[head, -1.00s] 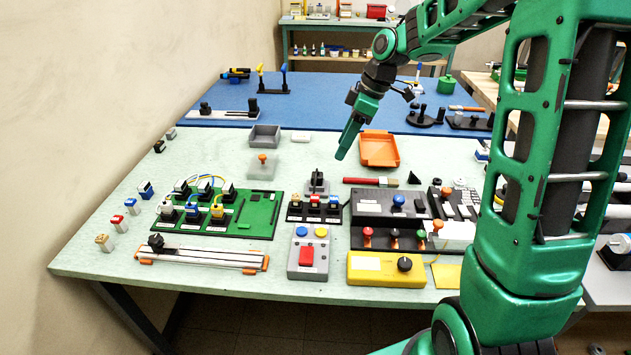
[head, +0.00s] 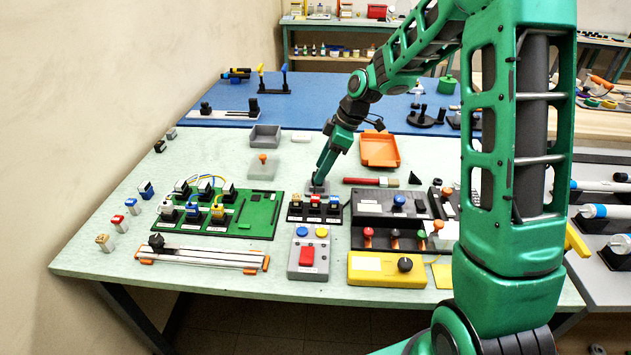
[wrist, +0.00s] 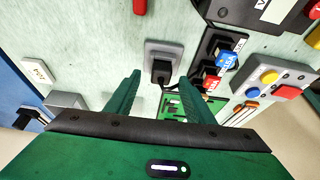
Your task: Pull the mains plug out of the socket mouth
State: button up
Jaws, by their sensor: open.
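The mains plug (wrist: 161,72) is a black block seated in a grey socket block (wrist: 160,47), seen between my fingers in the wrist view. In the head view the socket block (head: 316,190) stands behind the row of small coloured connectors, and my gripper hides most of the plug. My gripper (head: 320,180) is open and comes down from above at the socket. In the wrist view its two green fingers (wrist: 158,88) are apart, one on each side of the plug, with gaps visible. I cannot tell whether the tips reach down to plug height.
Close in front is the black strip of connectors (head: 293,216), with a green circuit board (head: 258,213) to the left. A red-handled tool (head: 362,181) lies to the right and an orange tray (head: 379,150) behind it.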

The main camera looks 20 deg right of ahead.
jog(key=shift+x, duration=0.8)
jog(key=c, duration=1.1)
jog(key=shift+r, duration=0.45)
notch_tip(320, 180, up, 4)
jog(key=shift+a+f, duration=0.1)
jog(key=shift+f, duration=0.1)
jog(key=shift+s+a+r, duration=1.05)
jog(key=shift+a+r, duration=0.55)
jog(key=shift+s+a+r, duration=1.05)
jog(key=shift+a+r, duration=0.5)
jog(key=shift+a, duration=0.05)
jog(key=shift+s+a+r, duration=1)
jog(key=shift+a+r, duration=0.6)
